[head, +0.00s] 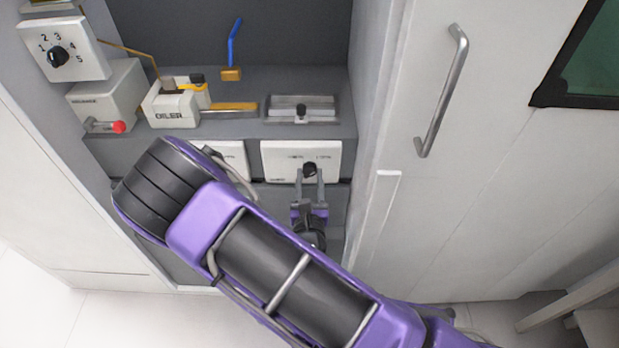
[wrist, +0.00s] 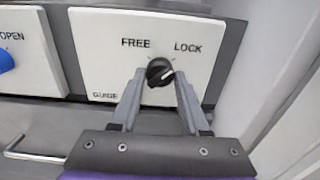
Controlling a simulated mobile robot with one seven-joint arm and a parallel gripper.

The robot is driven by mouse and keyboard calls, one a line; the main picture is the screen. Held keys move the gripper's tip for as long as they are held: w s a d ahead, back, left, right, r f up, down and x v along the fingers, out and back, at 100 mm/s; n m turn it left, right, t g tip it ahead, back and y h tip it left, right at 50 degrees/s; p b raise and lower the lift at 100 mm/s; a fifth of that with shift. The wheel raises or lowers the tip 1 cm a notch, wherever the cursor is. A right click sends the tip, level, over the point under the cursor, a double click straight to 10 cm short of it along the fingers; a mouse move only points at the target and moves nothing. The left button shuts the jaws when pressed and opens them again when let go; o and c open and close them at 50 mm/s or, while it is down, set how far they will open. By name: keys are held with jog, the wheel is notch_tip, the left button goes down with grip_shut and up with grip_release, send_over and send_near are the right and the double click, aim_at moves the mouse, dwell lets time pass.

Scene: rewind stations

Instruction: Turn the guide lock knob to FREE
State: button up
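The guide lock knob (wrist: 160,72) is a round black knob on a white panel (wrist: 105,68) marked FREE at upper left, LOCK at upper right and GUIDE at lower left. Its white pointer line is turned to the right, toward the LOCK side. In the head view the knob (head: 309,169) sits on the right white panel below the shelf. My gripper (wrist: 160,80) is open, with one finger on each side of the knob. Whether the fingers touch it cannot be told. The gripper also shows in the head view (head: 310,180).
A blue knob marked OPEN (wrist: 5,62) is on the panel to the left. A bent metal handle (wrist: 45,153) lies at lower left in the wrist view. A cabinet wall (wrist: 275,60) stands close on the right. An oiler (head: 172,105) stands on the shelf above.

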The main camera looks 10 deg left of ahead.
grip_shut()
jog(key=shift+r+n+p, duration=0.1)
jog(key=shift+n+p, duration=0.2)
jog(key=shift+p, duration=0.2)
jog(key=n+p, duration=0.2)
jog(key=n, duration=0.1)
jog(key=shift+r+p, duration=0.1)
jog(key=shift+p, duration=0.25)
jog(key=n+p, duration=0.3)
jog(key=n, duration=0.2)
jog(key=shift+n, duration=0.3)
jog(key=n+p, duration=0.2)
jog(key=n, duration=0.2)
jog(key=n+p, duration=0.1)
jog(key=n, duration=0.3)
jog(key=shift+n, duration=0.5)
